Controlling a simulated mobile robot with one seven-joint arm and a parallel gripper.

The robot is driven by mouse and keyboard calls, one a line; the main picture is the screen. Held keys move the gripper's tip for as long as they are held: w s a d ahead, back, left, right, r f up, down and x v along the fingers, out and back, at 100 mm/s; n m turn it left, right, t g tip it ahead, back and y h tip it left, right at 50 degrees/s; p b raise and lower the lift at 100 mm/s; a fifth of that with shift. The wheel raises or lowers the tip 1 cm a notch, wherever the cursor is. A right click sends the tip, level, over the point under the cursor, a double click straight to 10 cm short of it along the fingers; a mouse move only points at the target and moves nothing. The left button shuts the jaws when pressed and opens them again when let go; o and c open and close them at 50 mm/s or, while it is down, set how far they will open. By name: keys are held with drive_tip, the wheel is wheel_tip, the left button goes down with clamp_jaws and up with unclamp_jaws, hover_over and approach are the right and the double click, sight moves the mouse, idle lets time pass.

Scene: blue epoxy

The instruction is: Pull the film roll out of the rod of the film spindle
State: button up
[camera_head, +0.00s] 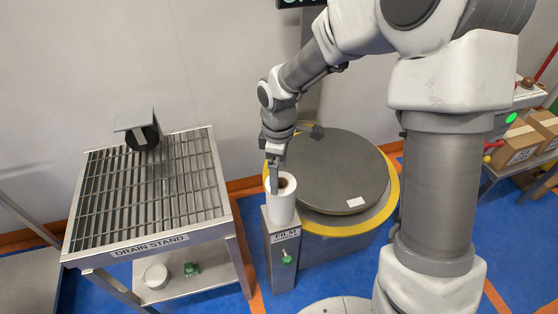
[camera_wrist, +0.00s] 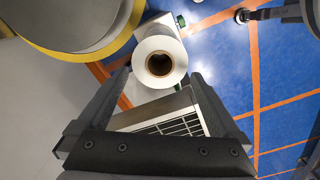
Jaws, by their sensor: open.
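The white film roll (camera_head: 281,205) stands upright on top of the grey film spindle stand (camera_head: 281,262), which carries a "FILM" label. In the wrist view the roll (camera_wrist: 178,67) is seen from its end, with a brown core and a dark hole; I cannot make out the rod inside it. My gripper (camera_head: 275,180) points down at the roll's top, overlapping its left side in the head view. In the wrist view my gripper (camera_wrist: 159,76) is open and empty, its two fingers apart on either side of the roll's outline. I cannot tell whether either finger touches it.
A round grey turntable (camera_head: 335,165) with a yellow rim stands directly behind and right of the spindle. A slatted drain stand (camera_head: 150,240) is to the left, with a dark object (camera_head: 139,130) at its back. Cardboard boxes (camera_head: 520,143) sit far right. Blue floor lies between.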

sight(279, 198)
wheel_tip(279, 198, down, 11)
drive_tip(key=b, duration=0.3)
drive_tip(key=shift+f, duration=0.2)
clamp_jaws()
idle(0.4)
drive_tip(key=shift+r+p, duration=0.5)
drive_tip(key=shift+r, duration=0.3)
wheel_tip(279, 198, up, 11)
drive_tip(key=p, duration=0.9)
idle(0.7)
